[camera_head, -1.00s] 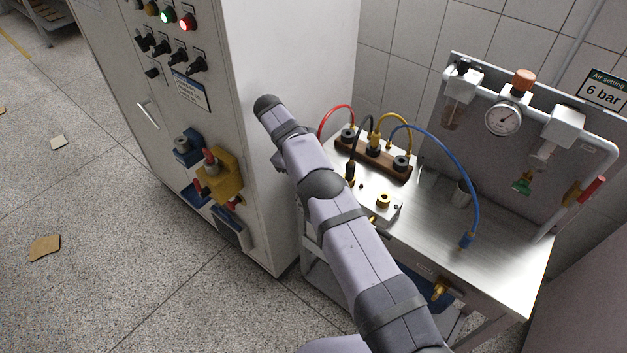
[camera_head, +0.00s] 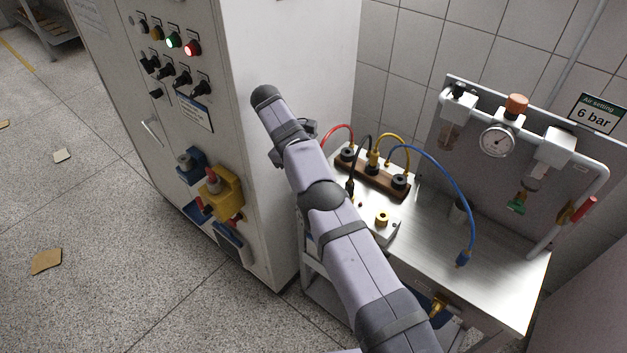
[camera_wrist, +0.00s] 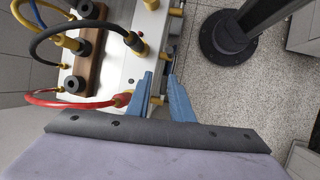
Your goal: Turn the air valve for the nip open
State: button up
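A valve with a red handle (camera_head: 584,209) sits on the pipe at the far right in the head view. A small green part (camera_head: 517,202) hangs below the right-hand air unit. I cannot tell which is the nip's air valve. A metal box (camera_head: 380,226) on the bench has brass fittings; several brass stubs stick out of its edge in the wrist view (camera_wrist: 163,57). My gripper (camera_wrist: 160,74) has its two blue fingers apart beside that edge. A brass stub (camera_wrist: 156,100) appears between the fingers; no grip on it is visible. In the head view my arm hides the fingers.
A red hose (camera_wrist: 70,99) ends close to the left finger. The tall cabinet (camera_head: 290,60) stands left of my arm. A dark round post base (camera_wrist: 226,35) stands on the floor.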

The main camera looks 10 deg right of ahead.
jog(key=shift+r+p, duration=0.35)
jog(key=shift+r, duration=0.2)
